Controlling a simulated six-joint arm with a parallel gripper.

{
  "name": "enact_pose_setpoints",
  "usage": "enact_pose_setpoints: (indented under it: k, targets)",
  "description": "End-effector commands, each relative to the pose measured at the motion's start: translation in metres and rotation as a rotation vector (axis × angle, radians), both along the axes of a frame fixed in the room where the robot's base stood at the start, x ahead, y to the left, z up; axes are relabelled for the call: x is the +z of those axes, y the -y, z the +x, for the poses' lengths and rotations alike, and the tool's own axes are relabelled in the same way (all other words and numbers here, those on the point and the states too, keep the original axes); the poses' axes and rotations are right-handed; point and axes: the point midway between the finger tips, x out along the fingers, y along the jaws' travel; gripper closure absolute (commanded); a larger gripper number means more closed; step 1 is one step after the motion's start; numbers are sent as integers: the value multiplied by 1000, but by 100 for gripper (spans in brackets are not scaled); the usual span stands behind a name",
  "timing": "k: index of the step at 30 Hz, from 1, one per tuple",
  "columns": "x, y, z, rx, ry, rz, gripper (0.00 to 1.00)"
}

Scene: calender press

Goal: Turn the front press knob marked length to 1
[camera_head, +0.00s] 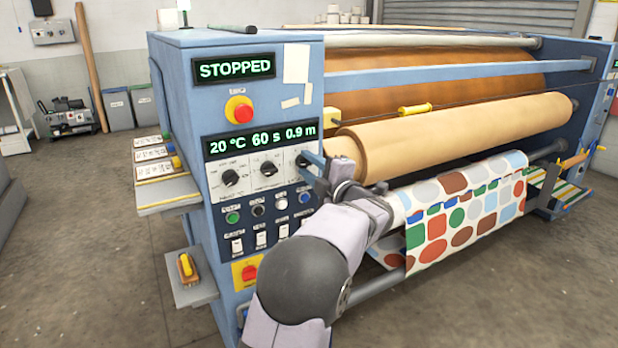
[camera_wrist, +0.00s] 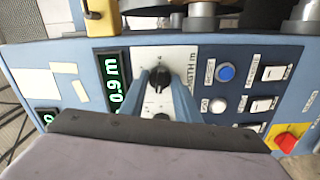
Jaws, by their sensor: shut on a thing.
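The black length knob (camera_wrist: 158,78) sits on a white plate marked "LENGTH m" in the wrist view. My gripper (camera_wrist: 161,82) has its two blue fingers on either side of this knob, shut on it. In the head view my gripper (camera_head: 308,166) reaches the rightmost knob of the row and mostly hides it. The display (camera_head: 260,138) reads 20 °C, 60 s and 0.9 m. The 0.9 m reading (camera_wrist: 114,85) also shows in the wrist view. The knob's exact pointer setting is too small to read.
Two other black knobs, left (camera_head: 230,177) and middle (camera_head: 268,168), sit beside it. Below are round buttons, including a blue one (camera_wrist: 226,72), and white switches. A red emergency button (camera_head: 239,109) is above; the upper display (camera_head: 234,68) reads STOPPED. A roller (camera_head: 455,135) is at right.

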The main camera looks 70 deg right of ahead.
Motion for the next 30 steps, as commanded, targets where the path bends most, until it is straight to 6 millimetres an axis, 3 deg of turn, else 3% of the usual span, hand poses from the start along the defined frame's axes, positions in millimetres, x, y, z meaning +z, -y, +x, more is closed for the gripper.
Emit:
enact_pose_setpoints:
  k: [10,26,27,29,30]
  targets:
    - [-2,0,0,0,-115,-112,93]
    - [-1,0,0,1,-136,-132,93]
    - [-1,0,0,1,-136,-132,69]
    - [-1,0,0,1,-136,-132,54]
    - [-1,0,0,0,-135,-131,52]
